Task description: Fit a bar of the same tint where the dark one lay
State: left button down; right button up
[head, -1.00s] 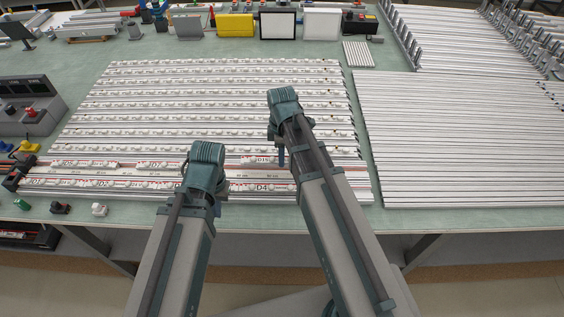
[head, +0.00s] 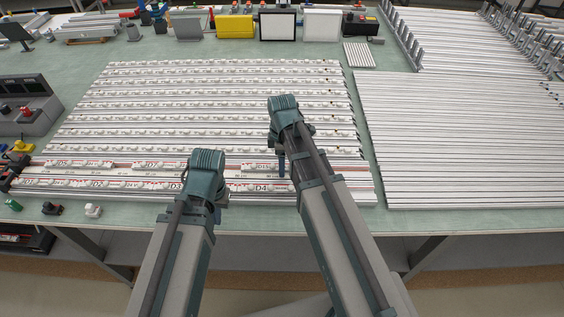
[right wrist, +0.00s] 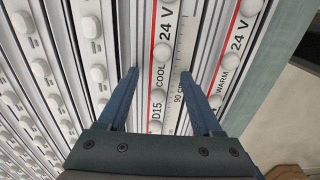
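Rows of white light bars lie on a panel. In the second row from the front, the bar labelled D15 (head: 262,168) lies by my right gripper. In the right wrist view, that bar (right wrist: 157,93) reads COOL and 24 V, and my right gripper's (right wrist: 160,76) two fingers stand wide apart with it between them. My left gripper (head: 205,190) hangs over the front rows, left of D15; its fingertips are hidden. Bars D5 (head: 80,163) and D7 (head: 153,165) share that row. The front row carries D4 (head: 262,188) and others. A WARM bar (right wrist: 228,68) lies right of the fingers.
Stacked pale profiles (head: 460,140) fill the right of the green table (head: 380,57). A yellow case (head: 235,25) and a framed white panel (head: 278,25) stand at the back. Small blocks (head: 93,210) sit at the front left edge. A control box (head: 28,105) is at left.

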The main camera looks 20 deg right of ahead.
notch_tip(320, 180, up, 12)
jog(key=p, duration=1.2)
pick_arm(q)
notch_tip(320, 180, up, 12)
pick_arm(e)
jog(key=s+a+m+h, duration=0.1)
jog(key=s+a+m, duration=0.9)
jog(key=s, duration=0.4)
jog(key=shift+s+a+r+m, duration=0.15)
jog(key=shift+a+m, duration=0.1)
jog(key=shift+m, duration=0.25)
pick_arm(q)
jog(key=shift+r, duration=0.1)
notch_tip(320, 180, down, 4)
jog(key=b, duration=0.4)
pick_arm(e)
notch_tip(320, 180, down, 4)
jog(key=shift+f, duration=0.15)
